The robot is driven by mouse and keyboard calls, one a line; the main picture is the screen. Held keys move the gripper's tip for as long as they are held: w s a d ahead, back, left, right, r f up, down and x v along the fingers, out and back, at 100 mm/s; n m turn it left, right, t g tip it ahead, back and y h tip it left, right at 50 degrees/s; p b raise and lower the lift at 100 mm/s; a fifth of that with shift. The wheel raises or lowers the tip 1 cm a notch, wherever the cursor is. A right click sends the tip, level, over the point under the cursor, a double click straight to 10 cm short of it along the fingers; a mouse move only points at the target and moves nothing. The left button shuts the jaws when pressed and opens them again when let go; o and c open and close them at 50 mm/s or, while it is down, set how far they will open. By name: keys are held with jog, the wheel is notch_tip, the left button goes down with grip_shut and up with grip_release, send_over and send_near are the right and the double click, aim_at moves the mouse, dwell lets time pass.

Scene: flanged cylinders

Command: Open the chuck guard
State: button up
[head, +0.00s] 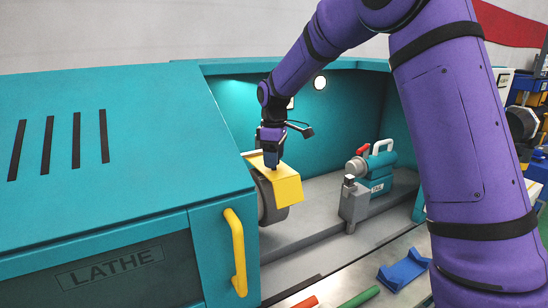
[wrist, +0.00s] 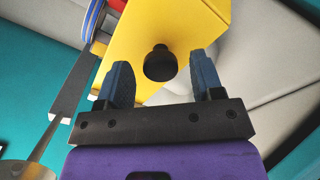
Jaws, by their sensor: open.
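The yellow chuck guard (head: 284,186) sits down over the front of the grey chuck (head: 268,200) inside the teal lathe. In the wrist view the guard (wrist: 185,32) fills the top middle, with a black round knob (wrist: 160,63) on it. My gripper (head: 270,164) is over the top of the guard in the head view. In the wrist view my gripper (wrist: 160,82) is open, its two blue fingers on either side of the knob with gaps to both. In the head view the knob is hidden.
A tailstock (head: 375,168) with a red lever stands right of the guard, and a grey tool post (head: 354,200) is nearer. A yellow door handle (head: 236,252) is at the front left. A blue block (head: 403,270) and a green bar (head: 360,298) lie in front.

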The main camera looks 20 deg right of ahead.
jog(key=shift+f, duration=0.15)
jog(key=shift+c, duration=0.4)
grip_shut()
jog(key=shift+s+a, duration=0.25)
jog(key=shift+a, duration=0.95)
jog(key=shift+s+a, duration=0.25)
jog(key=shift+a, duration=0.95)
jog(key=shift+o, duration=0.4)
grip_release()
notch_tip(320, 180, up, 11)
